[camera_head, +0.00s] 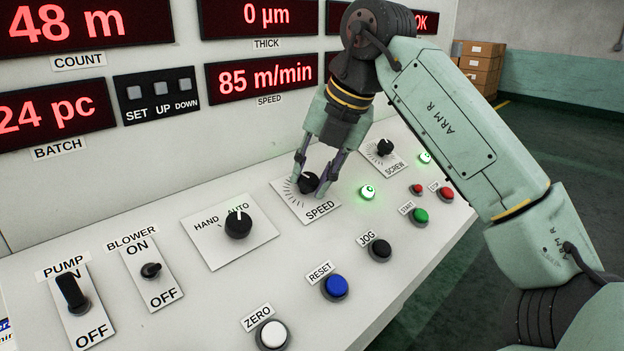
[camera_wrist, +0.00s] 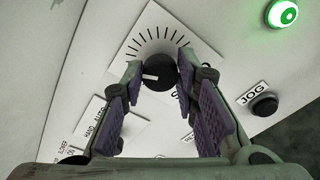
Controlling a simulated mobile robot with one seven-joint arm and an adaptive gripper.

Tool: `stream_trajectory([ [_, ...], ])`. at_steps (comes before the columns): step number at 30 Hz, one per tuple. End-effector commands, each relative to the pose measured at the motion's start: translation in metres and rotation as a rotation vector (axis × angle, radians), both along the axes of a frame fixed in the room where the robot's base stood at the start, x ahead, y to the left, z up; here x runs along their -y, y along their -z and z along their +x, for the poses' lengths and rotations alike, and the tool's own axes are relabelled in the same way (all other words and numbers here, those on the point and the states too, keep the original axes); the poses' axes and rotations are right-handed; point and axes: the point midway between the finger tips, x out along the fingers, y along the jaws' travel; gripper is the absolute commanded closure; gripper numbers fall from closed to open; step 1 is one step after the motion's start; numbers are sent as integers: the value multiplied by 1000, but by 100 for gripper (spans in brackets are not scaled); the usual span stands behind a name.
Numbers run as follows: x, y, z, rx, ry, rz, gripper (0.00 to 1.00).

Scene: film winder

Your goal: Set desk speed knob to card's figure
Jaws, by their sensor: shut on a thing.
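The black speed knob (camera_head: 308,183) sits on its white dial plate (camera_head: 325,213), marked SPEED, on the sloped desk. My gripper (camera_head: 317,180) is down over it with one finger on each side, shut on it. In the wrist view the knob (camera_wrist: 162,73) shows between the fingertips, and its white pointer line points to the left of that picture. Scale ticks fan around the knob's upper side there. The red speed display (camera_head: 265,76) reads 85 m/min. A card-like piece (camera_head: 4,328) is cut off at the left edge; its figure cannot be read.
The HAND/AUTO knob (camera_head: 238,224) is left of the speed knob, the SCREW knob (camera_head: 385,147) right. A lit green lamp (camera_head: 367,193) stands close by. The black JOG (camera_head: 380,249) and blue RESET (camera_head: 335,287) buttons are nearer the front edge.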

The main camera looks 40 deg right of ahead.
Motion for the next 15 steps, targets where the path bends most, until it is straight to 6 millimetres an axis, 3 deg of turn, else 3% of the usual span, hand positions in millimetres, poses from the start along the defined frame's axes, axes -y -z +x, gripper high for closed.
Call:
stream_trajectory([
  [15, 1, 1, -1, -11, 376, 185, 100],
])
